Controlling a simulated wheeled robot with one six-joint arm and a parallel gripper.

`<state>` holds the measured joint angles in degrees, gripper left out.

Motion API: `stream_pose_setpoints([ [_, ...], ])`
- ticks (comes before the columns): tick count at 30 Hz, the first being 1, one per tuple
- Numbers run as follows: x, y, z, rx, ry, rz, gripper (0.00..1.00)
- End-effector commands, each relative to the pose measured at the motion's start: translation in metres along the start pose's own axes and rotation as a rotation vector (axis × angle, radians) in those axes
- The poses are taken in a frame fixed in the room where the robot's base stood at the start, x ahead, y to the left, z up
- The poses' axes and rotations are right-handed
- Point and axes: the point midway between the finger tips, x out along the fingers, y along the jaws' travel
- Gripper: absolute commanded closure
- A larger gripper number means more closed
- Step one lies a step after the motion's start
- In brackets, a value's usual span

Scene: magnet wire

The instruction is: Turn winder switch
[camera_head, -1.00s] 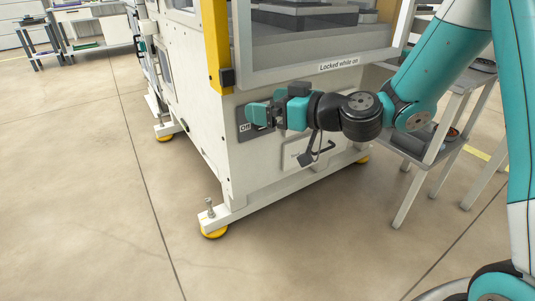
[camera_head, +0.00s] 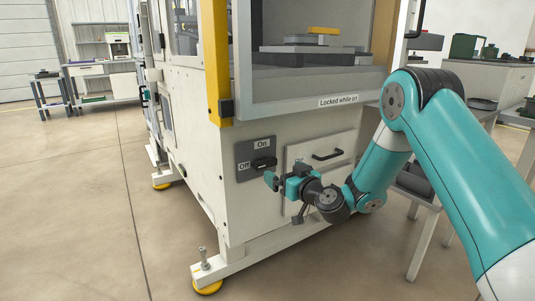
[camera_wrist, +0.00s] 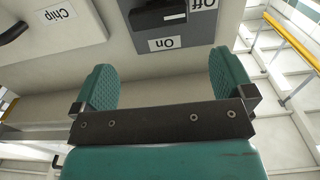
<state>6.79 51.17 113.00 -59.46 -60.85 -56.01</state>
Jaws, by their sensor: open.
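The winder switch (camera_head: 264,163) is a black handle on a grey panel (camera_head: 243,150) on the front of the white machine. "On" is printed above it and "Off" to its left. The handle lies roughly horizontal, in line with "Off". My gripper (camera_head: 272,180) is below and in front of the panel, apart from the switch. In the wrist view my gripper (camera_wrist: 163,78) has its two teal pads wide apart with nothing between them.
A drawer front with a black handle (camera_head: 327,154) is right of the switch panel; its label reads "Chip" in the wrist view (camera_wrist: 59,13). A glazed door (camera_head: 338,102) marked "Locked while on" is above. Grey tables stand at the right. The floor at left is clear.

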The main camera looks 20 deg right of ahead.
Motion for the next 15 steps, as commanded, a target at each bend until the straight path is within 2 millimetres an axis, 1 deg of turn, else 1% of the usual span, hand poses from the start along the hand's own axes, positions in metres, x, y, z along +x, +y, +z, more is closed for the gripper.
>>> stream_pose_setpoints([
  [1, 0.012, -0.002, -0.006, -0.002, 0.004, -0.002, 0.00],
  [9, 0.063, -0.002, -0.001, -0.002, 0.004, -0.003, 0.00],
  [12, 0.077, -0.001, 0.002, -0.002, 0.002, -0.003, 0.00],
  [15, 0.087, -0.001, 0.001, -0.001, 0.002, -0.002, 0.00],
])
